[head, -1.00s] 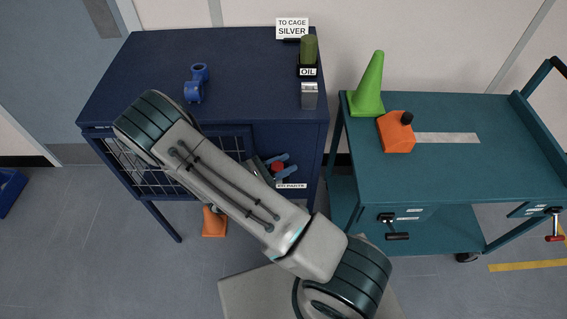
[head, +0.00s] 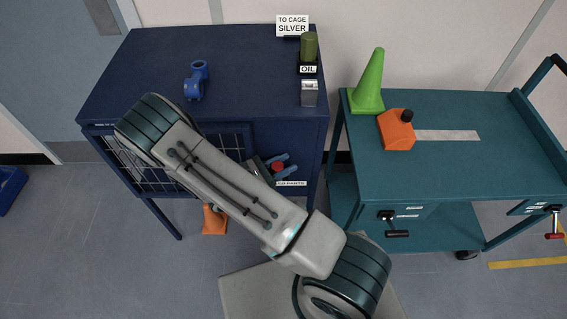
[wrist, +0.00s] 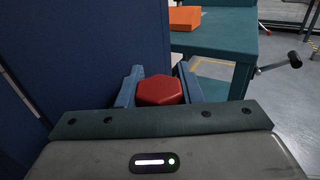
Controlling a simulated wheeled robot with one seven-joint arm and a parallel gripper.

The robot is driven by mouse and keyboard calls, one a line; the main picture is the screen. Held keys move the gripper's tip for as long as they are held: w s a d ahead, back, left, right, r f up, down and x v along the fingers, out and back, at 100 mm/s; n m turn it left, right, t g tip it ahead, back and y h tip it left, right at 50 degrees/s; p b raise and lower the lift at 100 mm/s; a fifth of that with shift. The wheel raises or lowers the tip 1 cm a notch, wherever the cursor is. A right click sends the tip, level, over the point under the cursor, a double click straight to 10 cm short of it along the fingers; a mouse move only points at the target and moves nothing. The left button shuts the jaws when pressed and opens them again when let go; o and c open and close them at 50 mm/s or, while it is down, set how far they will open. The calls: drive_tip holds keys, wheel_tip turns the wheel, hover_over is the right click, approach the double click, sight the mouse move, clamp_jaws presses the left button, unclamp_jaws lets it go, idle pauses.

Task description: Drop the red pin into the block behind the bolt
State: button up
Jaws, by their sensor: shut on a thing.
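My gripper (wrist: 158,92) is shut on a red piece with a hexagonal head (wrist: 160,90), which looks like the red pin. Its blue-grey fingers stand on either side of the head; the lower part of the pin is hidden. In the head view my gripper (head: 279,163) and the red head (head: 277,167) show small, by the front right of the navy cabinet and below its top. A silver-grey block (head: 309,97) stands on the cabinet top near its right edge. I cannot make out the bolt or tell which block lies behind it.
The navy cabinet (head: 135,68) also carries a blue pipe fitting (head: 194,86) and a green OIL bottle (head: 309,47). The teal cart (head: 455,170) at the right holds a green cone (head: 368,87) and an orange container (head: 397,132). An orange cone (head: 214,220) stands on the floor.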

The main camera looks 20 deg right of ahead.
drive_tip(key=shift+f, duration=0.1)
drive_tip(key=o, duration=0.9)
drive_tip(key=b+v, duration=0.2)
drive_tip(key=v, duration=1.2)
drive_tip(key=shift+d, duration=0.1)
